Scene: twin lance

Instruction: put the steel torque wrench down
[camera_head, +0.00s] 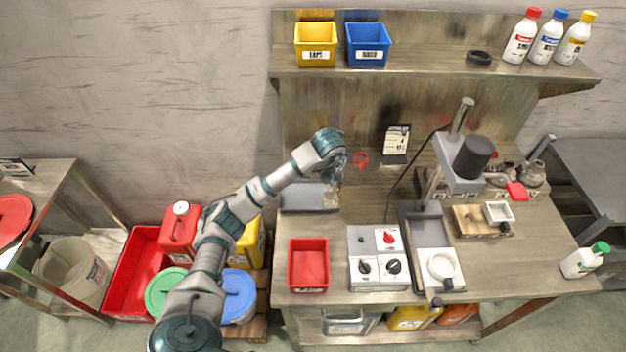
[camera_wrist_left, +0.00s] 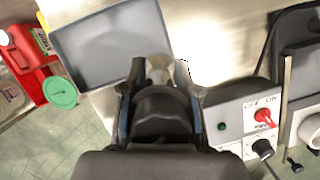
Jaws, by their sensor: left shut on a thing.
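My left gripper (camera_head: 338,182) reaches over the left back part of the steel bench, at the right end of a shallow grey tray (camera_head: 298,197). In the left wrist view its fingers (camera_wrist_left: 160,75) are closed around a small pale metallic piece (camera_wrist_left: 160,66), which I take to be the steel torque wrench. Most of that piece is hidden by the gripper, so its full shape does not show. The grey tray (camera_wrist_left: 108,42) lies just to its left in the wrist view and looks empty. I cannot tell whether the piece touches the tray or bench. My right gripper is not in view.
A red bin (camera_head: 309,264) and a switch box (camera_head: 378,258) stand at the bench front. A press stand (camera_head: 463,170) rises to the right. A red ring (camera_head: 360,160) and a label stand (camera_head: 396,143) are near the gripper. Bare bench (camera_head: 345,212) lies between tray and switch box.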

